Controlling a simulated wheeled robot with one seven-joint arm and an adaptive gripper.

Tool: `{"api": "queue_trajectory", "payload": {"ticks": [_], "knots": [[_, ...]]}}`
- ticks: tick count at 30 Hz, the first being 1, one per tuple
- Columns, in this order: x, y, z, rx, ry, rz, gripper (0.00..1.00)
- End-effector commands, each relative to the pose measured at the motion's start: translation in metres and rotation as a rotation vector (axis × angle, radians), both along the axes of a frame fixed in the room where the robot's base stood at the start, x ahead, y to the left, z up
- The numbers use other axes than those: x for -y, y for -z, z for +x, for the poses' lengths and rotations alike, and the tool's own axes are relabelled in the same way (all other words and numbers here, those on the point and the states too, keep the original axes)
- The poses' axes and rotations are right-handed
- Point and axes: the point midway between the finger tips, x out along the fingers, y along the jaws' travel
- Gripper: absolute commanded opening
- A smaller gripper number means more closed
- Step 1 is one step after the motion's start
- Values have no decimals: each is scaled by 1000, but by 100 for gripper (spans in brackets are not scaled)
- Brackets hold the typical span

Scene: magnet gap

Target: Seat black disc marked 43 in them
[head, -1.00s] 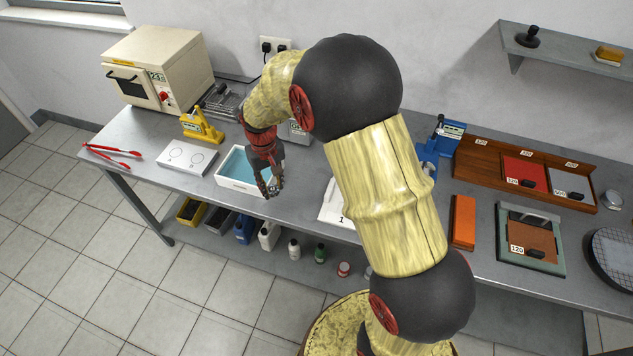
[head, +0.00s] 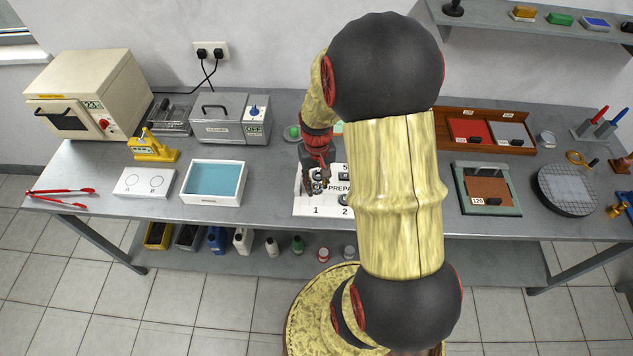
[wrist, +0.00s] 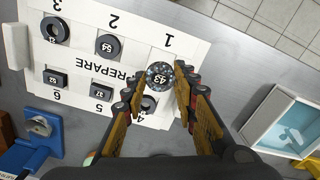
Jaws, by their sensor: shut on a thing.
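The disc marked 43 (wrist: 159,76) is round, dark and speckled, with its label facing the wrist camera. My gripper (wrist: 160,88) is shut on it, one finger on each side. In the head view my gripper (head: 318,188) is low over the front left of the white board lettered PREPARE (head: 300,206). The board also shows in the wrist view (wrist: 80,62), with the disc over or on space 1. I cannot tell whether the disc touches the board. My arm hides the board's right side in the head view.
Other dark pieces are on the board, among them a disc marked 54 (wrist: 108,45) and a ring-like piece (wrist: 55,30). A blue-filled white tray (head: 214,184) stands left. A blue device (wrist: 38,145) stands beside the board. The bench between tray and board is clear.

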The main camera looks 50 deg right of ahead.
Motion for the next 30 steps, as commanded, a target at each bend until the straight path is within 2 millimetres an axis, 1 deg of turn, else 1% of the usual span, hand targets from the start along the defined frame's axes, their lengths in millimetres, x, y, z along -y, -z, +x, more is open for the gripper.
{"api": "queue_trajectory", "payload": {"ticks": [11,17,30], "knots": [[-1,-1,0,-1,-1,-2,6],[-1,9,0,-1,-1,-2,6],[-1,41,0,-1,-1,-2,6]]}}
